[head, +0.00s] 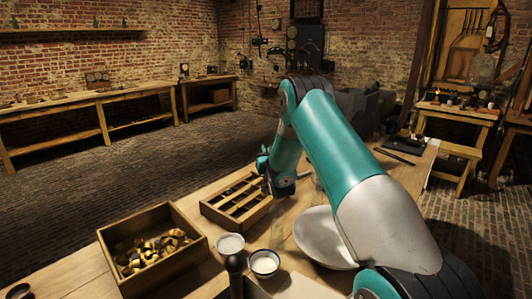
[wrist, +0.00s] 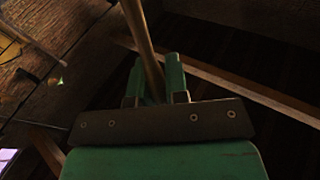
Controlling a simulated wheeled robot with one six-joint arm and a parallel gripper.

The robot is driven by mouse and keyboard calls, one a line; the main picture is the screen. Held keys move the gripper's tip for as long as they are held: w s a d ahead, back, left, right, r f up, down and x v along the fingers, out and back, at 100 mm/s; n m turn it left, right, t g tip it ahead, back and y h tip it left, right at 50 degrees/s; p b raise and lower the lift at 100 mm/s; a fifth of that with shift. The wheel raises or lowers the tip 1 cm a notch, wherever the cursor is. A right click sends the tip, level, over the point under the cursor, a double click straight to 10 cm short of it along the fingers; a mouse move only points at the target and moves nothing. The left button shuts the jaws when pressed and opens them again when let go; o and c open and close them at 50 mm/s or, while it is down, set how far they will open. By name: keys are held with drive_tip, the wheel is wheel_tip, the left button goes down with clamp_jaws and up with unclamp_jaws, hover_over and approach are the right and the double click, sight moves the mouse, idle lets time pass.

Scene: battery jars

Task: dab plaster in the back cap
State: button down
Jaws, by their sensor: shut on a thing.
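My gripper (head: 283,188) is at the right end of a slatted wooden rack (head: 257,214) on the workbench. In the wrist view my green gripper (wrist: 158,85) is shut on a thin brown stick (wrist: 143,38), which runs between the fingers and out of the top of the picture. The stick's far end is out of that view. A white bowl (head: 231,243) and a dark-rimmed bowl (head: 264,262) with pale contents stand nearer on the bench. I cannot pick out the back cap; my arm hides part of the bench.
An open wooden box (head: 165,270) of brass-coloured pieces stands left of the bowls. A dark upright handle (head: 235,272) stands by the bowls. A pale round dish (head: 318,238) lies partly behind my arm. A dark flat item (head: 402,145) lies at the bench's far end.

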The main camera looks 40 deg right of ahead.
drive_tip(key=shift+f+b, duration=0.8)
drive_tip(key=shift+f, duration=0.45)
drive_tip(key=shift+f+b, duration=0.55)
drive_tip(key=shift+b, duration=0.15)
idle(1.2)
drive_tip(key=shift+r, duration=0.1)
drive_tip(key=shift+r+p, duration=3.85)
drive_tip(key=shift+r, duration=0.05)
